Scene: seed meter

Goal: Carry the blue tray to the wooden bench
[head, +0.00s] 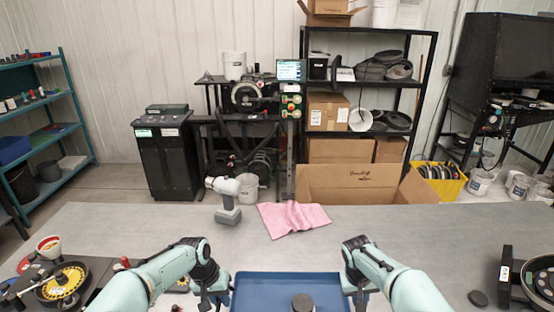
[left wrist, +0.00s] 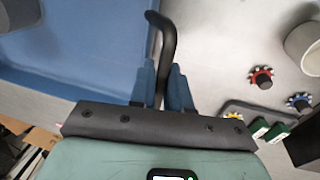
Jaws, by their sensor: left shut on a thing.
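The blue tray (head: 265,286) is at the bottom middle of the head view, between my two grippers, and its near part is cut off. A dark grey round piece (head: 303,301) is in it. My left gripper (head: 212,297) is at the tray's left side. In the left wrist view its blue fingers (left wrist: 163,88) are shut on a dark bent handle (left wrist: 166,35) beside the blue tray (left wrist: 85,50). My right gripper (head: 360,297) is at the tray's right side; its fingertips are too small and dark to read. I cannot make out a wooden bench.
A grey table (head: 160,225) spreads ahead. A plate with a yellow ring (head: 62,283) is at left, and a dark upright fixture (head: 505,275) is at right.

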